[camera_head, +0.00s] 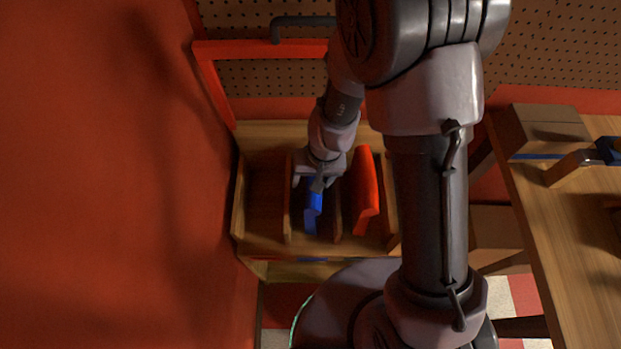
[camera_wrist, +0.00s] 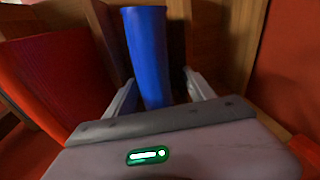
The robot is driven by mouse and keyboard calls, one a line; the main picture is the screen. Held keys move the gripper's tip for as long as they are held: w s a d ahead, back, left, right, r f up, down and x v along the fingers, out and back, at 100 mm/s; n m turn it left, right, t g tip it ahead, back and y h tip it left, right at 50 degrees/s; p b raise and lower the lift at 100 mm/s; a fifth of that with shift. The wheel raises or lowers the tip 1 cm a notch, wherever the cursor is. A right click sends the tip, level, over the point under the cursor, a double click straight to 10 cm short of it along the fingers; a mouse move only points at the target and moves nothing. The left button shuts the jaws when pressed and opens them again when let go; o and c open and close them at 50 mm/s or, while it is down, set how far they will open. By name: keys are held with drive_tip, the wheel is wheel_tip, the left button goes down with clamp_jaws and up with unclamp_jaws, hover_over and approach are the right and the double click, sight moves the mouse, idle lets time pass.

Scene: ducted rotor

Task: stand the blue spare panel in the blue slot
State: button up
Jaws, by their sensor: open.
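The blue spare panel (camera_head: 313,207) stands in a compartment of the wooden rack, between two dividers, in the head view. A blue mark (camera_head: 313,259) shows on the rack's front edge below that compartment. My gripper (camera_head: 319,183) is over the panel's upper end, partly covering it. In the wrist view the blue panel (camera_wrist: 148,55) rises between the two fingers of my gripper (camera_wrist: 160,88), which are open with a finger on either side of it. The panel's lower part is hidden behind the gripper body in that view.
A red panel (camera_head: 365,190) stands in the compartment to the right, and the compartment to the left (camera_head: 265,200) looks empty. A red wall (camera_head: 90,180) is close on the left. A wooden bench (camera_head: 570,240) with a box (camera_head: 545,128) stands at the right.

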drive_tip(key=r+p, duration=0.1)
drive_tip(key=r, duration=0.2)
drive_tip(key=d+r+p, duration=0.1)
drive_tip(key=r+p, duration=0.1)
drive_tip(key=r, duration=0.1)
drive_tip(key=s+r+p, duration=0.1)
drive_tip(key=r, duration=0.2)
drive_tip(key=shift+d+r+p, duration=0.2)
drive_tip(key=shift+r+p, duration=0.2)
wheel_tip(320, 180, up, 12)
drive_tip(key=d+f+m+t, duration=0.1)
drive_tip(key=d+t, duration=0.1)
drive_tip(key=s+d+r+m+t, duration=0.1)
drive_tip(key=s+d+r+m, duration=0.1)
drive_tip(key=s+r, duration=0.4)
drive_tip(key=s+d+r+m+t, duration=0.1)
drive_tip(key=s+d+r, duration=0.3)
drive_tip(key=r, duration=0.5)
drive_tip(key=shift+s+d+r+m+t, duration=0.2)
drive_tip(key=shift+s+m+t, duration=0.25)
drive_tip(key=shift+s, duration=0.55)
